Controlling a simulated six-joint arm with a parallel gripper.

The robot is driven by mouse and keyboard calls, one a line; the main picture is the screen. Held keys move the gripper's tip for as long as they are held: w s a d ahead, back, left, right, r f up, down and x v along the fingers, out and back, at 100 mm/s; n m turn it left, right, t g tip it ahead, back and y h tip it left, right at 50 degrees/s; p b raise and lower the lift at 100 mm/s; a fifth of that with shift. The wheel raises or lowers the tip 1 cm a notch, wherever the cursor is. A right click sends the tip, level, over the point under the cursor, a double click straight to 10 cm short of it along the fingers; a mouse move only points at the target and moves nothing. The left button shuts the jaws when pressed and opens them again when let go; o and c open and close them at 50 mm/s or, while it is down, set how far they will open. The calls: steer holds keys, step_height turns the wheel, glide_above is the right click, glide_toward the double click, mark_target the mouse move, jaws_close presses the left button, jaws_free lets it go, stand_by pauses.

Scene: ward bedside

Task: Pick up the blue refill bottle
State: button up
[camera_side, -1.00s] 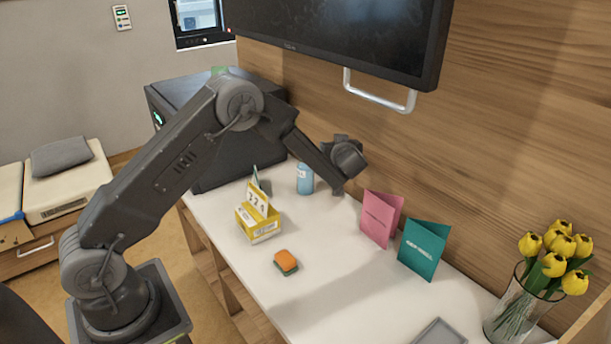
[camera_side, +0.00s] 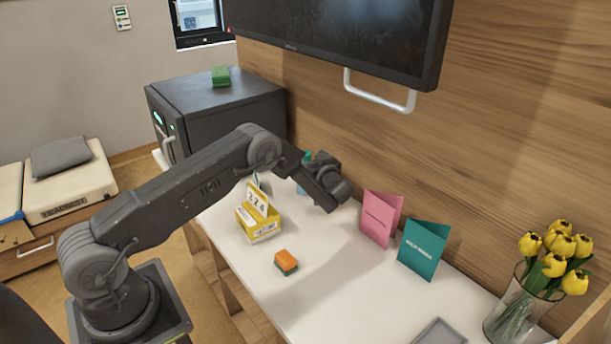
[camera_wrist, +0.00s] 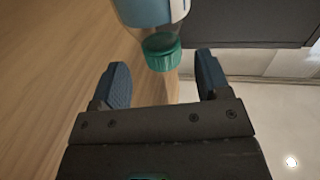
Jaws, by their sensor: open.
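The blue refill bottle stands on the white counter (camera_side: 325,300) near the wooden wall. In the side view its teal cap (camera_side: 308,155) and a bit of its blue body (camera_side: 302,191) show, and my arm hides the rest. In the wrist view the blue body (camera_wrist: 150,10) is at the top, cut off by the edge, with the green cap (camera_wrist: 162,54) towards me. My gripper (camera_wrist: 162,62) is open and empty. Its two fingers frame the cap in the picture, with gaps on both sides; I cannot tell the depth between them. The fingers are hidden in the side view.
A yellow calendar block (camera_side: 262,222) and an orange-and-green sponge (camera_side: 286,262) are on the counter. A pink card (camera_side: 381,217) and a teal card (camera_side: 424,250) stand right of my gripper. A dark cabinet (camera_side: 225,110) is behind. A vase of yellow tulips (camera_side: 512,310) stands front right.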

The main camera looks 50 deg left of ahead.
steer(key=shift+w+a, duration=0.2)
steer(key=shift+a, duration=1.15)
steer(key=shift+w+a, duration=0.2)
steer(key=shift+a, duration=1.1)
steer(key=shift+c, duration=0.4)
jaws_close()
steer(key=shift+r, duration=0.1)
